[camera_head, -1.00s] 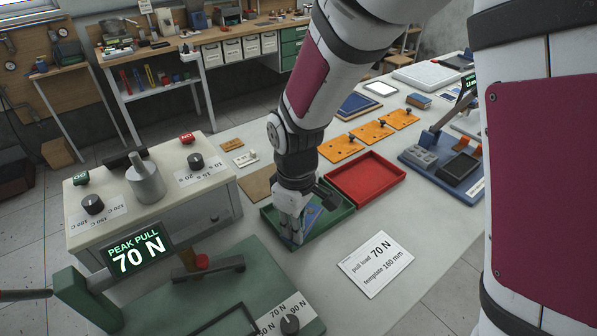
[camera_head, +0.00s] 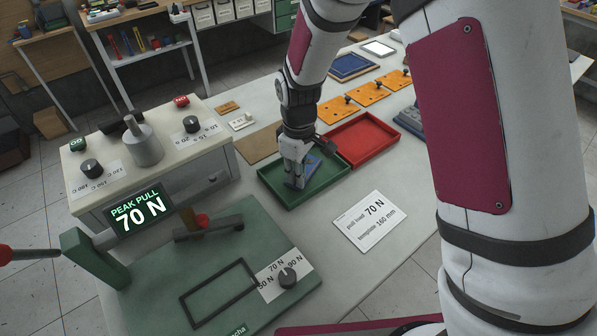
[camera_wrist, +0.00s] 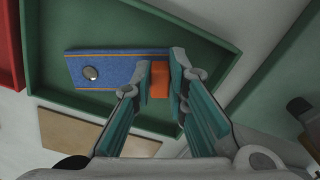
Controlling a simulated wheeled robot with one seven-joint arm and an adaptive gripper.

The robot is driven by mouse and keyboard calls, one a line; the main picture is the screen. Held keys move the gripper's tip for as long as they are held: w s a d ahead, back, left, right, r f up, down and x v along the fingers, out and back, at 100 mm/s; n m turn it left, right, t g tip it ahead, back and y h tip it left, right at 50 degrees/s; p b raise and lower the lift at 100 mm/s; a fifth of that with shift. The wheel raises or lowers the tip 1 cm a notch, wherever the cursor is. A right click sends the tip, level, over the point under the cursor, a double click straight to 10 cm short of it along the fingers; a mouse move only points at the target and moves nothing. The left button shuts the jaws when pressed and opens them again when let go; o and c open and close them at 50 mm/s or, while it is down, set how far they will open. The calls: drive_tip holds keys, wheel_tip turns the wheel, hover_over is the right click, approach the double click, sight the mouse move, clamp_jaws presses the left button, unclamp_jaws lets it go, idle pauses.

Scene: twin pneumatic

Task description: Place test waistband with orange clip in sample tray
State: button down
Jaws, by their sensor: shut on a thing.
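The blue waistband (camera_wrist: 112,67) with a metal button and orange stitching lies over the floor of the green tray in the wrist view. It also shows in the head view (camera_head: 313,165). The orange clip (camera_wrist: 159,80) is between the fingers of my gripper (camera_wrist: 165,85), which are shut on it. In the head view my gripper (camera_head: 296,184) points down inside the green tray (camera_head: 335,178). The tray's rim surrounds the fingertips and the waistband. I cannot tell whether the waistband touches the tray floor. Part of it is hidden behind the fingers.
A red tray (camera_head: 393,148) adjoins the green tray. The pull tester display (camera_head: 140,209) reads 70 N at left. Orange plates (camera_head: 368,93) lie farther back. A brown board (camera_wrist: 90,135) lies beside the tray.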

drive_tip(key=shift+f, duration=0.1)
drive_tip(key=c, duration=2)
unclamp_jaws()
drive_tip(key=shift+f, duration=0.1)
drive_tip(key=o, duration=0.4)
drive_tip(key=s+d+r+m+t+b, duration=0.1)
drive_tip(key=s+d+r+m, duration=0.15)
drive_tip(key=r, duration=0.75)
drive_tip(key=s+d+r+m, duration=0.1)
drive_tip(key=s+d+r, duration=0.15)
drive_tip(key=r, duration=0.75)
drive_tip(key=s+d+r+m+t, duration=0.1)
drive_tip(key=s+d+r+m, duration=0.1)
drive_tip(key=s, duration=0.3)
drive_tip(key=s+d+r+m+t, duration=0.1)
drive_tip(key=s+d+r+m, duration=0.1)
drive_tip(key=s+d, duration=0.3)
drive_tip(key=s+d+r+m+t, duration=0.2)
drive_tip(key=s+d+r+m, duration=0.1)
drive_tip(key=s, duration=0.3)
drive_tip(key=shift+s+d+m, duration=0.15)
drive_tip(key=shift+d+m, duration=0.3)
drive_tip(key=shift+d, duration=0.1)
